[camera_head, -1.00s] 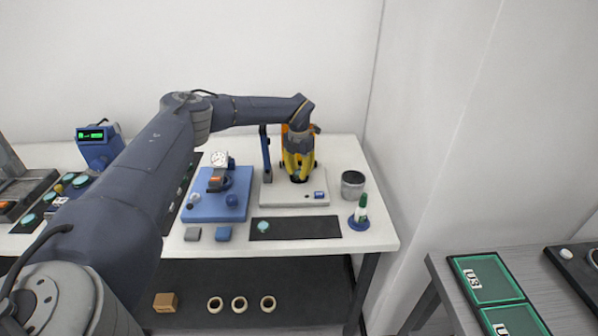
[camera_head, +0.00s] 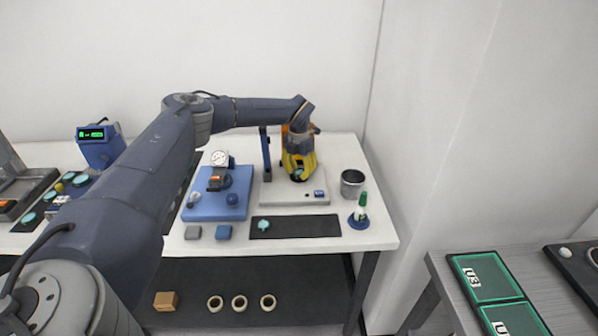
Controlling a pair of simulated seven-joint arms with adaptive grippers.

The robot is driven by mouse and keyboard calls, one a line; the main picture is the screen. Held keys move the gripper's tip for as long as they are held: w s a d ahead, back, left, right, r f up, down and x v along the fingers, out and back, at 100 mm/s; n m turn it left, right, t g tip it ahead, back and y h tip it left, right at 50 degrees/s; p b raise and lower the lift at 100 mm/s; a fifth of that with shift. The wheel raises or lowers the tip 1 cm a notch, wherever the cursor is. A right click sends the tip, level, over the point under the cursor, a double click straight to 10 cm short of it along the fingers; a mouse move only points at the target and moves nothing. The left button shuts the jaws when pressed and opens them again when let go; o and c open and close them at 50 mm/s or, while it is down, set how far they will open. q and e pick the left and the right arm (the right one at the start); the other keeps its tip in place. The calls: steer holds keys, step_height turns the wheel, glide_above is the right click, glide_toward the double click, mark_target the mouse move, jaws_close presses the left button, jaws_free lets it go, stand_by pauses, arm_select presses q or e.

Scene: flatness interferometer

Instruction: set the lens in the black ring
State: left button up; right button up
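A small teal round piece, seemingly a lens (camera_head: 297,174), shows at the fingertips. I cannot tell whether the fingers grip it or it rests on the instrument below. The black ring is mostly hidden by the gripper; only dark bits show there. Another teal disc (camera_head: 263,225) lies on the dark mat (camera_head: 310,226) at the front of the table. My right gripper is out of view.
A blue-based dial gauge stand (camera_head: 213,206) stands left of the instrument's white base (camera_head: 283,197). Grey and blue blocks sit at the front edge.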

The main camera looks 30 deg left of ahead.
mark_target(299, 171)
arm_select(q)
steer(key=shift+s+f, duration=0.2)
steer(key=shift+f, duration=0.2)
step_height(299, 171, up, 14)
steer(key=shift+f, duration=0.25)
steer(key=shift+w, duration=0.1)
stand_by(0.3)
